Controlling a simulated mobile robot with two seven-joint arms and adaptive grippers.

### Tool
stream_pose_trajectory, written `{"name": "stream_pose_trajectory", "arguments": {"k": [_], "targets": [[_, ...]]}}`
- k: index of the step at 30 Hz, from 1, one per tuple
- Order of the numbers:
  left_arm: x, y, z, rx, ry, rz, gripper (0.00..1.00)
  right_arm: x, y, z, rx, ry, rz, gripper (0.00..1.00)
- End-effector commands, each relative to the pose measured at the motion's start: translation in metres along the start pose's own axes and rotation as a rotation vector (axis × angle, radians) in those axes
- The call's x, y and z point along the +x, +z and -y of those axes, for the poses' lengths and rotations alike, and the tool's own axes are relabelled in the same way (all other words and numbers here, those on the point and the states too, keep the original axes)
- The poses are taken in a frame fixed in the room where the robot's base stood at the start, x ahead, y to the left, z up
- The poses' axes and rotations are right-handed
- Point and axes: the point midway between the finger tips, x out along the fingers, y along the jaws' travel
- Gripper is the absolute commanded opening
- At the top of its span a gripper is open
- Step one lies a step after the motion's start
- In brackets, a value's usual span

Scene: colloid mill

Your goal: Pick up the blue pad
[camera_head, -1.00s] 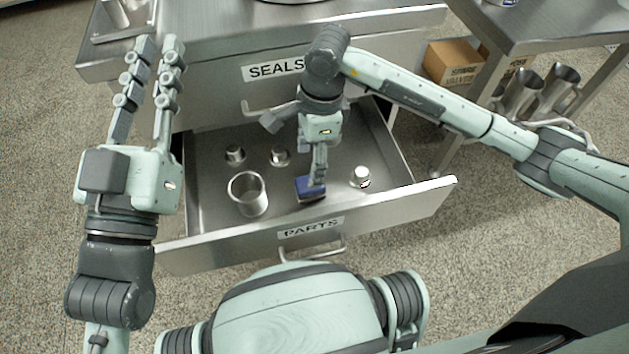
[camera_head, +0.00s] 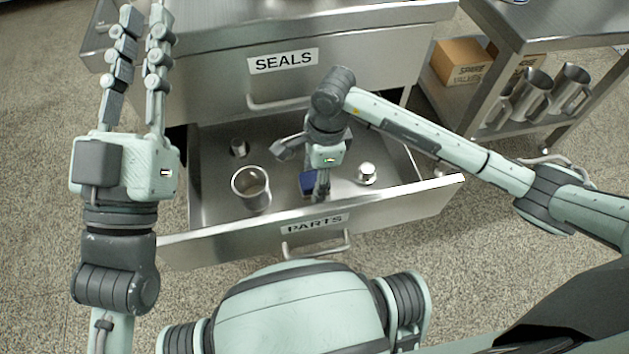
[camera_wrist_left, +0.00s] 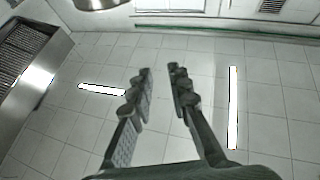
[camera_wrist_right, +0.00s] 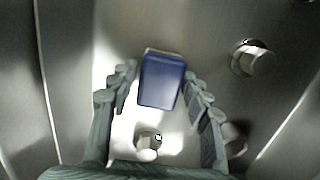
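The blue pad (camera_head: 307,184) lies in the open PARTS drawer, partly hidden behind my right gripper's fingers in the head view. In the right wrist view the blue block (camera_wrist_right: 161,80) sits between the fingertips, with a narrow gap on each side. My right gripper (camera_head: 321,192) points down into the drawer, and its fingers (camera_wrist_right: 160,88) are open around the pad. My left gripper (camera_head: 140,15) is open and empty, pointing up at the left. It also shows apart in the left wrist view (camera_wrist_left: 160,75).
The PARTS drawer (camera_head: 400,205) also holds a metal cup (camera_head: 251,188) left of the pad and small metal knobs, one (camera_head: 367,174) to the right. The SEALS drawer (camera_head: 340,66) above is shut. A side table with a box (camera_head: 462,62) and metal jugs stands right.

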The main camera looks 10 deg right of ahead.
Motion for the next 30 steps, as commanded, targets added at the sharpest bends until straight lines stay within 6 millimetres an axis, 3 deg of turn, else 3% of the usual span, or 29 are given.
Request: {"name": "stream_pose_trajectory", "arguments": {"k": [1, 8, 19, 26, 30], "targets": [[0.000, 0.000, 0.000, 0.000, 0.000, 0.000, 0.18, 0.000, 0.000, 0.000, 0.000, 0.000, 0.000, 0.38], [0.000, 0.000, 0.000, -0.001, 0.000, 0.000, 0.18, 0.000, 0.000, 0.000, 0.000, 0.000, 0.000, 0.10], [0.001, 0.001, 0.000, -0.001, 0.000, 0.009, 0.18, -0.007, 0.001, 0.001, -0.001, -0.002, 0.001, 0.09], [-0.002, 0.011, -0.002, -0.005, 0.002, 0.096, 0.18, -0.041, 0.005, 0.002, -0.003, -0.007, 0.001, 0.09], [-0.003, 0.019, -0.003, -0.007, 0.003, 0.139, 0.18, -0.056, 0.036, -0.007, -0.008, -0.003, 0.005, 0.09]]}}
